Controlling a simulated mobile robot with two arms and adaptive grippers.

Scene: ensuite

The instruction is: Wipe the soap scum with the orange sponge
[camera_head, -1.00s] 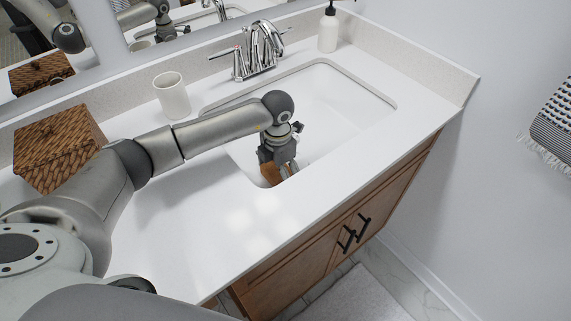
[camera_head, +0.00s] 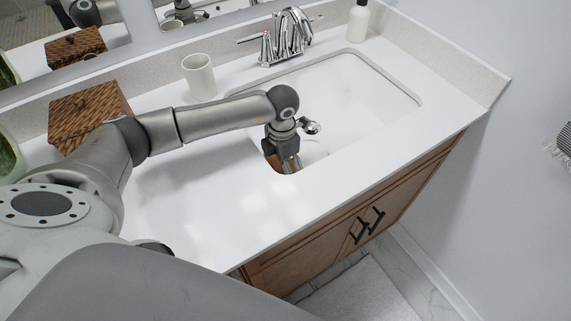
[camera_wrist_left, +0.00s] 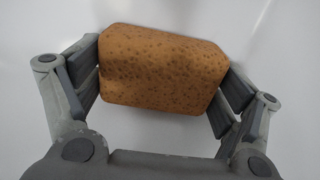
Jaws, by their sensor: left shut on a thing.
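The orange sponge (camera_wrist_left: 162,68) is held between the two fingers of my left gripper (camera_wrist_left: 165,78), which is shut on it. In the head view the left gripper (camera_head: 284,160) points down into the near left part of the white sink (camera_head: 360,88), and a little of the sponge (camera_head: 271,160) shows beside the fingers. The wrist view shows plain white surface behind the sponge; I cannot tell whether they touch. I cannot make out any soap scum clearly. The right gripper is not in view.
A chrome faucet (camera_head: 288,38) and a soap bottle (camera_head: 358,22) stand behind the sink. A white cup (camera_head: 199,76) and a woven box (camera_head: 88,112) stand on the counter at the left. The near counter (camera_head: 190,240) is clear.

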